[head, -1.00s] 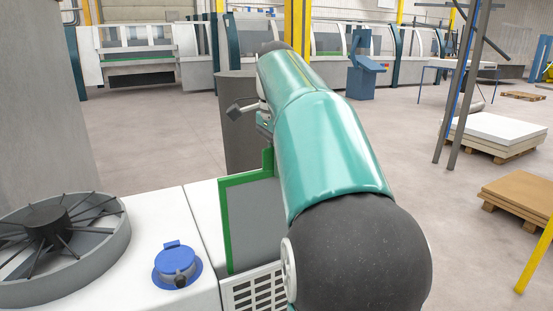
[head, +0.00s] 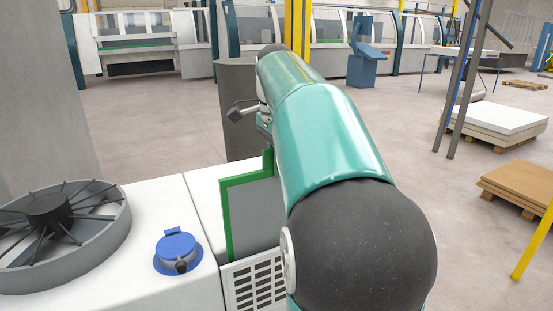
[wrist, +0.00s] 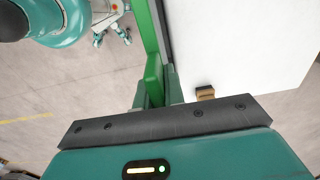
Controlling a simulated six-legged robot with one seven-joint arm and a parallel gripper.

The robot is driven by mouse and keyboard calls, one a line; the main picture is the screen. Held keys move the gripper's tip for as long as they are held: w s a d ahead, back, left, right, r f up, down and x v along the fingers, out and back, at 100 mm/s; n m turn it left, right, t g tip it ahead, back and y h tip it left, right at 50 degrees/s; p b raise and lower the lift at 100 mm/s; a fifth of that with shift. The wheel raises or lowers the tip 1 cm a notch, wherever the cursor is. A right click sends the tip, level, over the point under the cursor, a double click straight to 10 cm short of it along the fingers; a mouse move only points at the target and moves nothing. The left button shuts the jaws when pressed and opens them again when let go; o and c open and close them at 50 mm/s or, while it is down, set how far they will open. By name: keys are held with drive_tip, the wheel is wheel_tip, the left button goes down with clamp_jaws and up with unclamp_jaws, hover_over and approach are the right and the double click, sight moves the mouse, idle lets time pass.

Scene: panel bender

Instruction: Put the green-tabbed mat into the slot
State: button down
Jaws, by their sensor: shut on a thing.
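The mat (head: 254,215) is a grey sheet with a green border. In the head view it hangs upright beside my teal arm, its lower part over the white cabinet (head: 205,190). My gripper (head: 266,128) is mostly hidden behind my arm there. In the wrist view my gripper (wrist: 157,92) is shut on the mat's green edge (wrist: 143,35), which runs up from the jaws with a thin dark strip beside it. I cannot make out the slot in either view, nor tell whether the mat touches the cabinet.
A round fan (head: 60,230) and a blue socket cap (head: 178,250) are on the cabinet top, left of the mat. A dark grey cylinder (head: 236,100) stands behind it. The wrist view shows a small tan block (wrist: 205,93) by a white surface (wrist: 240,45). Open floor lies beyond.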

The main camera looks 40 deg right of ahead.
wheel_tip(320, 180, down, 15)
idle(4.3)
drive_tip(key=c, duration=1.4)
unclamp_jaws()
wheel_tip(320, 180, up, 14)
drive_tip(key=shift+f, duration=0.15)
drive_tip(key=shift+a, duration=0.1)
